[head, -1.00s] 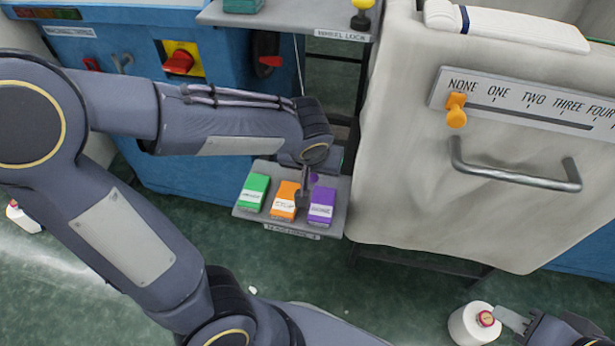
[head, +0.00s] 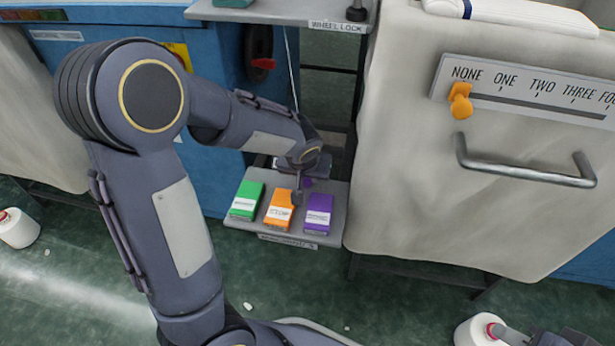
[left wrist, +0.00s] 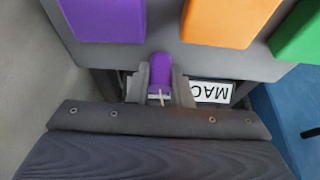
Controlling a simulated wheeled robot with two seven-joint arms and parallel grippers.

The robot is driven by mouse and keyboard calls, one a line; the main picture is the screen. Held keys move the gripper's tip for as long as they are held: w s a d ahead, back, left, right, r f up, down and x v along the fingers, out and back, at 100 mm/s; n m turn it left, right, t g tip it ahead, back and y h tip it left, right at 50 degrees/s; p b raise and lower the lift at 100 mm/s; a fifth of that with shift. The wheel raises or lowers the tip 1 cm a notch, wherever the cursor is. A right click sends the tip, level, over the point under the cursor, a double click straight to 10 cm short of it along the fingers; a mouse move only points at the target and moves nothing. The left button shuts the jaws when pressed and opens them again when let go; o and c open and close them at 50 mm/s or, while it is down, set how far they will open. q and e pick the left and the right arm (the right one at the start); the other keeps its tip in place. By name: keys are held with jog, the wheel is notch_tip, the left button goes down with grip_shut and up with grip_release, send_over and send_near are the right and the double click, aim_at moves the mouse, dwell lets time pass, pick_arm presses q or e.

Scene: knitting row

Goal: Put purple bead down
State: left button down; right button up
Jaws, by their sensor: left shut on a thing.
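My left gripper (head: 302,188) reaches over a small grey shelf (head: 335,190) and is shut on the purple bead. The bead (head: 308,183) shows as a small purple spot beside the fingers in the head view. In the left wrist view the purple bead (left wrist: 160,70) sits between the two fingers, near the shelf's edge. I cannot tell whether it touches the shelf. On the shelf stand a green box (head: 246,198), an orange box (head: 280,208) and a purple box (head: 318,212). My right gripper (head: 497,333) is partly in view at the bottom right, beside a white cone (head: 475,332).
A cream-covered machine (head: 420,170) with a handle (head: 525,175) and an orange slider knob (head: 460,100) stands right of the shelf. A blue cabinet (head: 110,55) stands on the left. Another white cone (head: 18,228) is on the floor at far left.

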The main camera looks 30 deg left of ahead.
pick_arm(q)
jog(key=shift+f, duration=0.15)
jog(key=c, duration=1.3)
grip_release()
